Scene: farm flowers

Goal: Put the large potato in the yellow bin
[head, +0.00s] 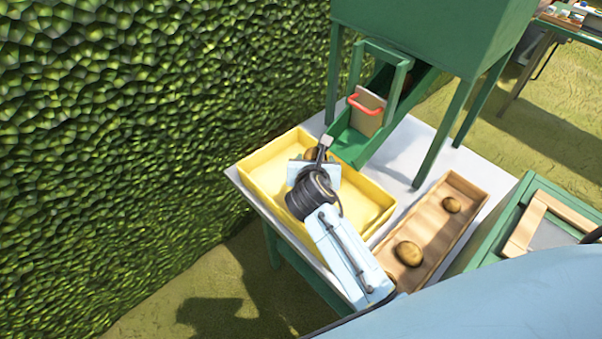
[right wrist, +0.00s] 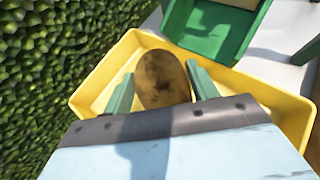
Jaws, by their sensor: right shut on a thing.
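My right gripper (head: 322,150) reaches over the yellow bin (head: 270,160) in the head view. In the right wrist view its two green fingers (right wrist: 160,92) are on either side of a brown potato (right wrist: 163,78), and it is shut on it. The potato is over the inside of the yellow bin (right wrist: 100,72); I cannot tell whether it touches the bin floor. In the head view the potato (head: 313,155) is mostly hidden by the gripper. My left gripper is not in view.
A green chute (head: 350,145) with a red-handled gate (head: 367,108) stands behind the bin. A hedge (head: 120,130) is at left.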

